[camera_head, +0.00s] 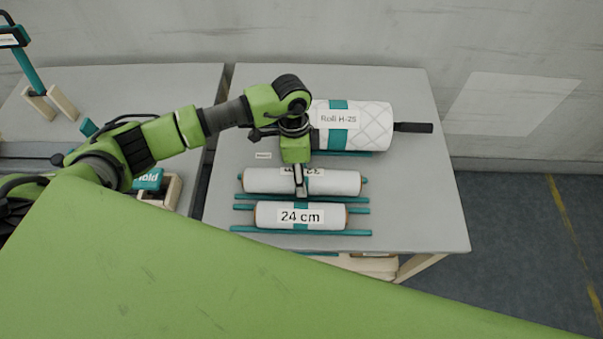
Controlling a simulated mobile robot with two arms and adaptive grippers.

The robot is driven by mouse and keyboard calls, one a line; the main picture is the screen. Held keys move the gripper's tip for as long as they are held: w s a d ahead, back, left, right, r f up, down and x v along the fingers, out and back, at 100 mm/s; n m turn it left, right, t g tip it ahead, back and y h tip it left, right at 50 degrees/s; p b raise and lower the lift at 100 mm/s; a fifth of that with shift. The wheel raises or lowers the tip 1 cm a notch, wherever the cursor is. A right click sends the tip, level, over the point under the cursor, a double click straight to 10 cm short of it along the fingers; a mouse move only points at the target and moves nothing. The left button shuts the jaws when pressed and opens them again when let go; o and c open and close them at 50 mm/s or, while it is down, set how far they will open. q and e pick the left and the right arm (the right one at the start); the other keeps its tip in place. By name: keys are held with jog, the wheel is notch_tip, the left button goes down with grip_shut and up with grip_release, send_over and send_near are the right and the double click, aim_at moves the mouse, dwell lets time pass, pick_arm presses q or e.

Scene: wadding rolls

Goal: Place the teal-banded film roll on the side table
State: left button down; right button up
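Three white rolls with teal bands lie on the right grey table (420,215); I cannot tell for certain which is the film roll. The large quilted roll (372,128), labelled "Roll H-25", lies at the back with a dark handle on its right. A slim roll (335,183) lies in the middle, its label partly hidden. A shorter slim roll, labelled "24 cm" (332,216), lies in front on teal rails. My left gripper (301,191) points down at the middle roll's centre; its finger opening and any grip are unclear. My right gripper is not in view.
A second grey table (150,85) stands on the left, beyond a narrow gap, with a teal-handled tool (30,70) on wooden blocks. A teal-and-wood item (150,182) sits near my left arm. The right table's right side is clear.

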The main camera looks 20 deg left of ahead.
pick_arm(q)
jog(key=shift+f, duration=0.25)
jog(key=c, duration=1.1)
grip_release()
jog(key=shift+f, duration=0.1)
jog(key=shift+o, duration=0.2)
jog(key=shift+r, duration=0.45)
notch_tip(320, 180, up, 12)
jog(key=w+a+b, duration=0.1)
jog(key=b, duration=0.1)
jog(key=shift+w+a, duration=0.15)
jog(key=shift+a, duration=0.1)
jog(key=shift+f, duration=0.2)
